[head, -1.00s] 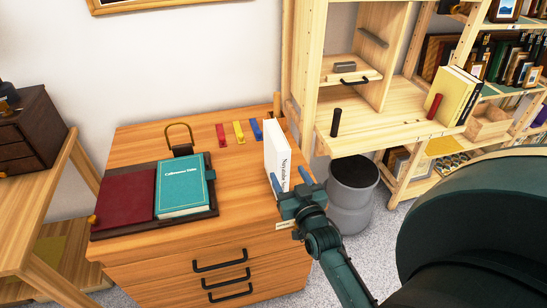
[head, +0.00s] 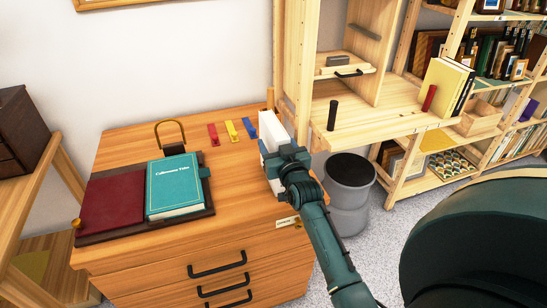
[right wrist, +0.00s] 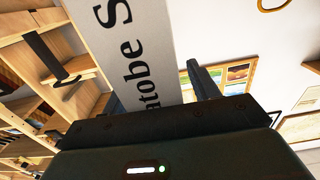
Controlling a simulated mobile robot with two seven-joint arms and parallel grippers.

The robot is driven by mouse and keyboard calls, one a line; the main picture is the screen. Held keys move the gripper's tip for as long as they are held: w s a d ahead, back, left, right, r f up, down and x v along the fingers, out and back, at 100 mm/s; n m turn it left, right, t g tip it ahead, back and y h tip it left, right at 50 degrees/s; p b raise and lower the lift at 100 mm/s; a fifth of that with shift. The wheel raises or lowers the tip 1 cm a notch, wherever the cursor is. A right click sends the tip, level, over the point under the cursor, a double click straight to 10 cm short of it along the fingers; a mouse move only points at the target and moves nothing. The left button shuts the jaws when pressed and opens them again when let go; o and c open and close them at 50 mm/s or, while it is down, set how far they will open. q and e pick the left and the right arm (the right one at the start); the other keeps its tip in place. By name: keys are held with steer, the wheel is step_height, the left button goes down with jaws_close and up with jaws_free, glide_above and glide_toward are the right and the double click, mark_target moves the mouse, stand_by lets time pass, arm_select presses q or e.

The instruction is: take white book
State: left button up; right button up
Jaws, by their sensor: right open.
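The white book (head: 271,128) stands upright near the right edge of the wooden drawer cabinet, partly hidden by my gripper in the head view. In the right wrist view its spine (right wrist: 140,50) with black lettering fills the space ahead of the gripper. My right gripper (head: 277,158) is open at the book, its fingers apart on either side of it. One finger (right wrist: 195,80) shows to the right of the spine in the wrist view. I cannot tell whether the fingers touch the book. My left gripper is not in view.
Red, yellow and blue tags (head: 231,131) lie at the back. A grey bin (head: 349,190) stands right of the cabinet. A wooden shelf unit (head: 375,120) rises behind it.

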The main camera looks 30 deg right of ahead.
steer(key=shift+c, duration=0.3)
jaws_close()
stand_by(0.3)
steer(key=shift+r, duration=0.3)
